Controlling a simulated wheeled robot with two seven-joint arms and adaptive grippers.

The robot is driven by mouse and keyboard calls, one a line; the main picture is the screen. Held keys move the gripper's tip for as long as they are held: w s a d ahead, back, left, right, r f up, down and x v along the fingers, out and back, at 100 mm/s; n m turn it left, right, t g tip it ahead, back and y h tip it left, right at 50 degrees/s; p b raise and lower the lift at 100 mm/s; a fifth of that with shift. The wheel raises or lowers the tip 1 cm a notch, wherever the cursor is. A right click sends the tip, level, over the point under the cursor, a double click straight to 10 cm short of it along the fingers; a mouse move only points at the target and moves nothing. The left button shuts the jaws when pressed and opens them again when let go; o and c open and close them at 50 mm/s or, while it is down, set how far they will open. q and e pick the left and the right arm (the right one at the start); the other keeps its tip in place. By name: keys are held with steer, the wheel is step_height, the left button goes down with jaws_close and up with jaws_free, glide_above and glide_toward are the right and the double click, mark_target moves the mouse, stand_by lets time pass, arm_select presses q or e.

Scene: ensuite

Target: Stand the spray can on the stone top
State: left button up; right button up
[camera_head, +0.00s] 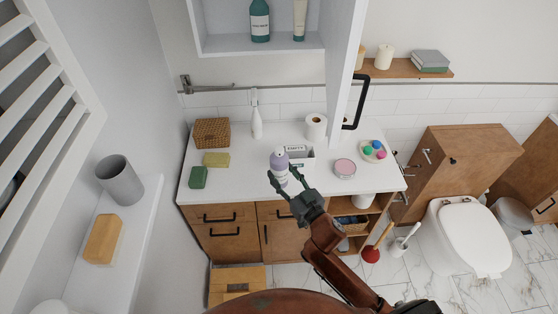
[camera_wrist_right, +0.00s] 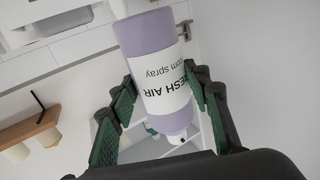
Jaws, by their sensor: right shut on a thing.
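The spray can (camera_head: 279,160) is lavender with a white label. My right gripper (camera_head: 284,175) is shut on it, one finger on each side, over the front part of the white stone top (camera_head: 235,184). In the right wrist view the can (camera_wrist_right: 150,38) sits between the green finger pads, its label reading upside down and its capped end low in the picture. In the head view the can looks roughly upright. I cannot tell its exact height above the top. My left gripper is not in view.
An open cabinet door (camera_head: 347,60) overhangs.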

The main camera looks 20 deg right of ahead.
steer(key=w+f+b, duration=0.1)
steer(key=w+f, duration=0.3)
steer(key=w+a+f+b, duration=0.1)
steer(key=w+f, duration=0.3)
steer(key=w+f+b, duration=0.1)
steer(key=w+f, duration=0.3)
steer(key=shift+w+a+f, duration=0.3)
steer(key=shift+w, duration=0.05)
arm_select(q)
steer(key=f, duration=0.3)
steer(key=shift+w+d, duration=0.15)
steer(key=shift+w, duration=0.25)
arm_select(e)
steer(key=o, duration=1)
steer(key=shift+f, duration=0.15)
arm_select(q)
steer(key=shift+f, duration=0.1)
